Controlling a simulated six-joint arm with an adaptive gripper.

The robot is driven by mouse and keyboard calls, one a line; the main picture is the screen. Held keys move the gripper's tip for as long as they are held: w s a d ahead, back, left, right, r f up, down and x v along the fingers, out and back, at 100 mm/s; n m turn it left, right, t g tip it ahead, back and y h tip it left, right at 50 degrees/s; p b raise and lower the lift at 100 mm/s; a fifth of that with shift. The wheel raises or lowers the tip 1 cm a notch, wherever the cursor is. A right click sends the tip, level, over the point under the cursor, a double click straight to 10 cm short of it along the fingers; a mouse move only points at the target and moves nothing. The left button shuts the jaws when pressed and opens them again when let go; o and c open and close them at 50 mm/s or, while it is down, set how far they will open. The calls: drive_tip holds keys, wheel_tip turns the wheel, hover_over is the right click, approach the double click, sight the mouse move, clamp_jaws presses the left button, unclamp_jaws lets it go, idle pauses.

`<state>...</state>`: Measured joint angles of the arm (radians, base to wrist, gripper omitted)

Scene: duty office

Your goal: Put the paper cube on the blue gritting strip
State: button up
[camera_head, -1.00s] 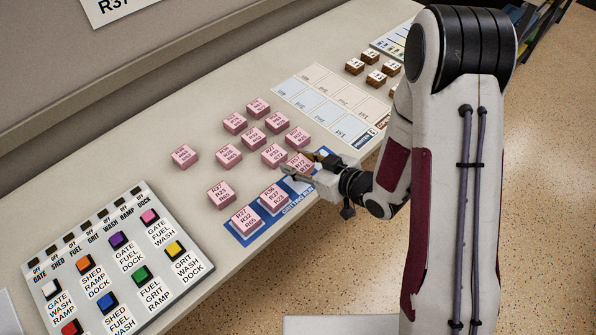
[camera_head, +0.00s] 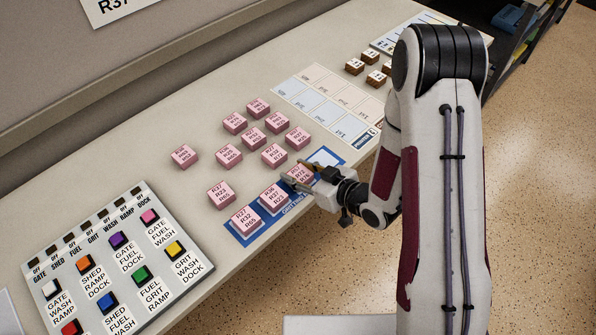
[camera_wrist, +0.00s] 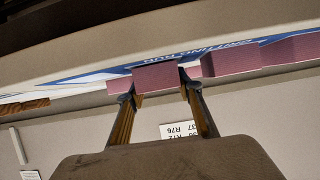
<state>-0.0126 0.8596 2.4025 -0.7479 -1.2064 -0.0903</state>
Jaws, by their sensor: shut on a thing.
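The blue gritting strip (camera_head: 246,240) lies along the front edge of the desk and carries two pink paper cubes, one at its near end (camera_head: 245,220) and one beside it (camera_head: 273,198). My gripper (camera_head: 297,181) is shut on a third pink paper cube (camera_head: 301,172), over the strip just past those two. I cannot tell whether this cube touches the strip. In the wrist view the held cube (camera_wrist: 158,77) sits between the two fingertips, with the strip's lettering (camera_wrist: 195,52) close by. A bare white pad of the strip (camera_head: 325,157) shows beyond the held cube.
Several loose pink cubes (camera_head: 228,154) lie behind the strip. A switch panel with coloured buttons (camera_head: 150,285) is at the left. A pale printed strip (camera_head: 335,103) and several brown cubes (camera_head: 355,66) are farther along the desk.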

drive_tip(key=shift+f, duration=0.1)
drive_tip(key=o, duration=1.1)
drive_tip(key=shift+s+d+r, duration=0.1)
drive_tip(key=shift+r, duration=0.1)
drive_tip(key=shift+v, duration=3.55)
